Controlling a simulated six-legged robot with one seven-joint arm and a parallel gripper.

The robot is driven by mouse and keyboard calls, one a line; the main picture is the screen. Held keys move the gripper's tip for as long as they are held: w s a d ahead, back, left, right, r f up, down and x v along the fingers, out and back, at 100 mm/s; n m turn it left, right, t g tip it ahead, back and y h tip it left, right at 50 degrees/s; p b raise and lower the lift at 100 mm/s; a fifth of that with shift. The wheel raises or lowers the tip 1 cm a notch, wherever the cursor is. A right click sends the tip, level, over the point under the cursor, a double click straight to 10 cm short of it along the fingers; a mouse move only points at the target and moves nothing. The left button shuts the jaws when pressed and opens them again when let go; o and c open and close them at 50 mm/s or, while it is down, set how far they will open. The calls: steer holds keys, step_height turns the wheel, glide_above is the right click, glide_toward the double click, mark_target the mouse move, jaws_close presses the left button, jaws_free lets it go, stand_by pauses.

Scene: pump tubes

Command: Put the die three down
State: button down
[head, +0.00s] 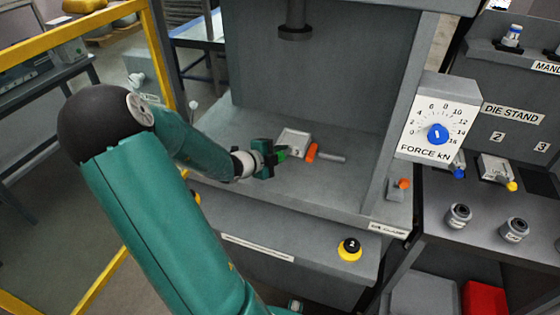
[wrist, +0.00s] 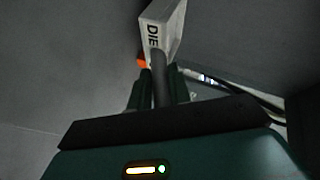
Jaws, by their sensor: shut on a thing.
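Die three (head: 293,142) is a pale grey block with a figure 3 on its front. It is at the press bed (head: 340,185), near the middle of the head view. I cannot tell whether it touches the bed or is just above it. My gripper (head: 276,156) is at its near left side. In the wrist view my gripper (wrist: 160,85) is shut on a dark bar that runs to the die (wrist: 163,24), whose face there reads DIE. The die's underside is hidden.
An orange-ended grey rod (head: 330,158) is just right of the die. The press ram (head: 295,30) hangs above the bed. The force dial (head: 437,134) is on the right column. The die stand (head: 512,112) holds another block (head: 496,168) at the right. A yellow post (head: 160,50) is left.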

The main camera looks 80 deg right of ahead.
steer(key=shift+w+d+f, duration=0.15)
steer(key=shift+f, duration=1.45)
steer(key=c, duration=1.3)
jaws_free()
steer(key=shift+f, duration=0.15)
steer(key=v, duration=1.2)
